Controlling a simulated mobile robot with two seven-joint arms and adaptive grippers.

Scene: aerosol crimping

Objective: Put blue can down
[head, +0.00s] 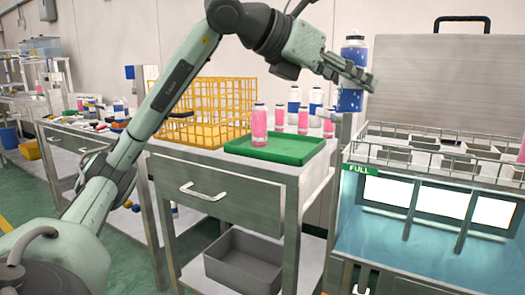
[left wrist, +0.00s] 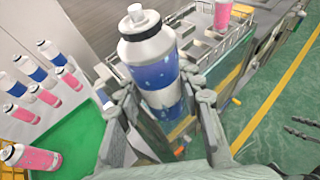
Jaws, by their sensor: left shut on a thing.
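My left gripper (head: 349,77) is shut on a blue can (head: 353,50) with a white top. It holds the can upright in the air, between the steel cart and the machine at the right. In the left wrist view the blue can (left wrist: 152,62) sits between both fingers, which hide part of its lower body. A green tray (head: 283,150) lies on the cart top with one pink can (head: 259,124) standing in it. Behind the tray stand several blue and pink cans, including a blue can (head: 294,103).
A yellow wire basket (head: 228,105) stands left of the tray. The steel machine at right has a wire rack (head: 440,165) with grey bins and a FULL label. Another pink can (head: 521,152) is at the right edge. The tray's right part is clear.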

